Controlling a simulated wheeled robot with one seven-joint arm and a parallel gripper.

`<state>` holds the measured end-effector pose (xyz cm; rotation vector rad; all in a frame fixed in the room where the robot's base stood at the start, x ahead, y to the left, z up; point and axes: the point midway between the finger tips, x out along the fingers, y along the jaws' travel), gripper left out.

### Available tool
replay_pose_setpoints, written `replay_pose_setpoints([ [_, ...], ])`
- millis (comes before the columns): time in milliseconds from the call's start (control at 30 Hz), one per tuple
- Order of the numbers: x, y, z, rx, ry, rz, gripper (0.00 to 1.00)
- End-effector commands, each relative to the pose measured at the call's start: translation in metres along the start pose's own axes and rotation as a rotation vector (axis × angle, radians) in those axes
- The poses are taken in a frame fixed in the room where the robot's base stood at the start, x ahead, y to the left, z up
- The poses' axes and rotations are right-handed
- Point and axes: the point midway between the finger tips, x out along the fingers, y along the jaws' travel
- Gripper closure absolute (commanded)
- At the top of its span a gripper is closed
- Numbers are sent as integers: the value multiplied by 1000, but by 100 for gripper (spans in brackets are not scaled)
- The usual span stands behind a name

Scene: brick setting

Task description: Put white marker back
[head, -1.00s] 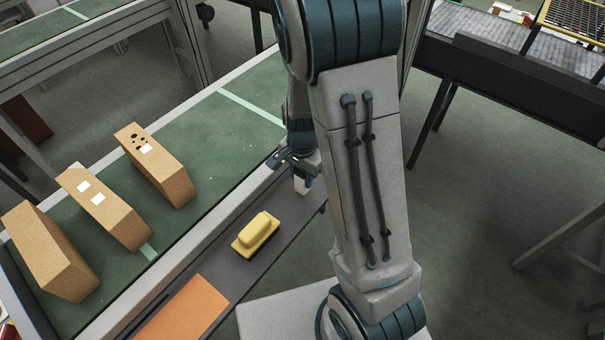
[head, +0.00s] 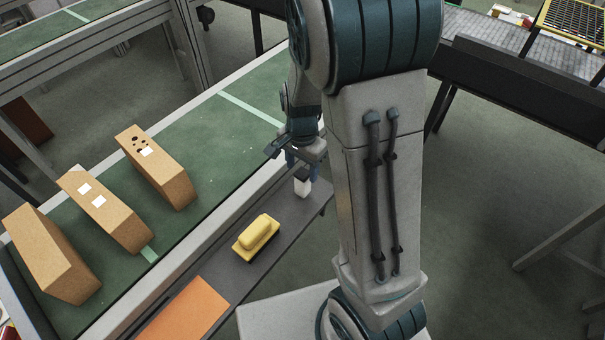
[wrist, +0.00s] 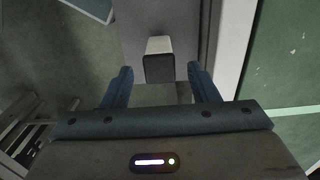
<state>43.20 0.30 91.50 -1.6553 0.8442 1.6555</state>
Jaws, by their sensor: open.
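The white marker (head: 303,187) is a small white block with a dark end. It stands near the far end of the dark grey shelf (head: 272,245) beside the conveyor. In the wrist view the marker (wrist: 159,45) shows its dark end towards me, centred between the fingers. My gripper (head: 303,163) is open just above the marker, partly hidden by my arm in the head view. In the wrist view the two blue fingers of my gripper (wrist: 160,75) lie left and right of the marker, apart from it.
A yellow block-like item (head: 257,237) and an orange panel (head: 184,312) lie on the same shelf, nearer. Several cardboard boxes (head: 157,168) stand on the green conveyor (head: 215,135) to the left. Open floor (head: 480,240) lies to the right.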

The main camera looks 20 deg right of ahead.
Motion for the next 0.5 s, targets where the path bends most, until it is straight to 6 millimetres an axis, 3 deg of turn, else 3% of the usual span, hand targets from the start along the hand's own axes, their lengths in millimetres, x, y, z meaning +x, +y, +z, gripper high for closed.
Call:
replay_pose_setpoints([
  [200, -47, -1, 0, -1, 3, -4, 46],
  [500, -77, 2, 1, -17, 1, -8, 46],
])
